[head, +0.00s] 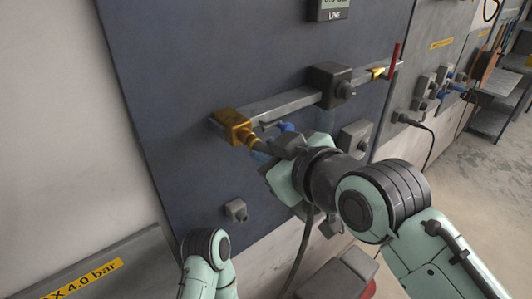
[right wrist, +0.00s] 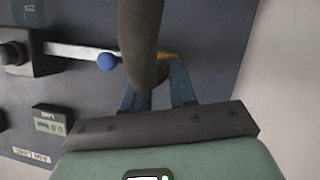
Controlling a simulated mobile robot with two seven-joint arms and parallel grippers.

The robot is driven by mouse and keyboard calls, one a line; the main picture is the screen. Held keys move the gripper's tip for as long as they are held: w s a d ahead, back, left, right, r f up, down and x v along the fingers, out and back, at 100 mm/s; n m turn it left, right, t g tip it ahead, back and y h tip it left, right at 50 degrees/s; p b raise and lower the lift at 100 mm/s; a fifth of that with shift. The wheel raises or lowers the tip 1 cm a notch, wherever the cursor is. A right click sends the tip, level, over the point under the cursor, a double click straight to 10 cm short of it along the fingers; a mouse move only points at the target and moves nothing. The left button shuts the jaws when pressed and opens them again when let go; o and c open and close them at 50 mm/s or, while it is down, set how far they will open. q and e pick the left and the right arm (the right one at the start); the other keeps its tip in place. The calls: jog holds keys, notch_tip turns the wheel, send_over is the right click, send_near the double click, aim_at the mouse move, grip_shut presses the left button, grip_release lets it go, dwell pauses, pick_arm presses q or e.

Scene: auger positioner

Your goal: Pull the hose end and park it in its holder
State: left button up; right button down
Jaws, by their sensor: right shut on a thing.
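My right gripper (head: 267,148) is at the brass fitting (head: 234,126) on the left end of a grey bar on the dark wall panel. In the right wrist view its two blue fingers (right wrist: 157,88) are closed around the dark hose end (right wrist: 143,45). The hose (head: 301,250) hangs down below my right wrist in the head view. The hose tip lies close to the brass fitting; I cannot tell whether they are still joined. A small grey bracket (head: 236,210), perhaps the holder, is on the panel below the fitting. My left gripper is out of view.
A dark clamp block (head: 332,85) sits on the bar, with a red rod (head: 392,65) at its right. A blue knob (right wrist: 107,62) shows beside the hose. A grey box (head: 352,137) is on the panel behind my right wrist. The panel's left side is clear.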

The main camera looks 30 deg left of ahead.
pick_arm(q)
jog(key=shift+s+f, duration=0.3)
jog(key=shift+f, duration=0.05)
pick_arm(e)
jog(key=shift+s+d, duration=0.25)
jog(key=shift+d, duration=0.5)
jog(key=shift+d, duration=0.1)
pick_arm(q)
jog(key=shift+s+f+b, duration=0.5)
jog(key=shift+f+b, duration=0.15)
jog(key=shift+b, duration=0.1)
pick_arm(e)
jog(key=shift+s+d+f, duration=0.1)
jog(key=shift+s+d, duration=0.2)
jog(key=shift+d, duration=0.3)
jog(key=shift+s+d+f, duration=0.1)
jog(key=shift+s+d, duration=0.15)
jog(key=shift+d, duration=0.35)
jog(key=shift+d, duration=0.1)
